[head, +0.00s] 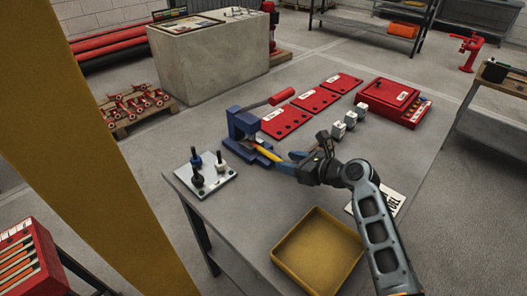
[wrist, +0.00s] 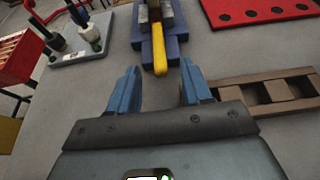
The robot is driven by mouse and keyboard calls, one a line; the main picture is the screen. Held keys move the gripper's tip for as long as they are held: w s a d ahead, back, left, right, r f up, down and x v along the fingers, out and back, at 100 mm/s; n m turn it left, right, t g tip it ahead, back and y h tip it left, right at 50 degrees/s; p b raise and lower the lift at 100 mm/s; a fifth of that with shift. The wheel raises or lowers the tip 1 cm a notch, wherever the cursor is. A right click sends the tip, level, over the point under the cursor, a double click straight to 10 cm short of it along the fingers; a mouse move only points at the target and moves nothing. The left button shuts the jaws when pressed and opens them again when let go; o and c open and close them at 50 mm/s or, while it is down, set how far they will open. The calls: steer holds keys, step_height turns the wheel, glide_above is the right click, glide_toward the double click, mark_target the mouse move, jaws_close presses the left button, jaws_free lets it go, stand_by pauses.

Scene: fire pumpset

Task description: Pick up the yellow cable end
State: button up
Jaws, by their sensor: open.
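The yellow cable end (wrist: 159,58) sticks out of the blue bench tool toward me in the wrist view. It also shows in the head view (head: 264,157), just in front of the tool's base. The blue tool (head: 242,125) with a red handle stands on the grey table; its base shows in the wrist view (wrist: 177,46). My gripper (wrist: 158,84) is open, with its blue fingers apart and nothing between them. The cable tip lies just beyond the fingertips, roughly centred between them. In the head view my gripper (head: 290,162) is close to the cable's near end.
A plate with black-topped posts (head: 209,174) stands left of the tool. Red panels (head: 287,119) and a red case (head: 395,102) lie behind. A yellow tray (head: 317,250) is at the front. A brown slotted piece (wrist: 265,82) lies right of my fingers.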

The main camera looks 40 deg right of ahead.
mark_target(282, 160)
steer(key=shift+x, duration=1.75)
jaws_close()
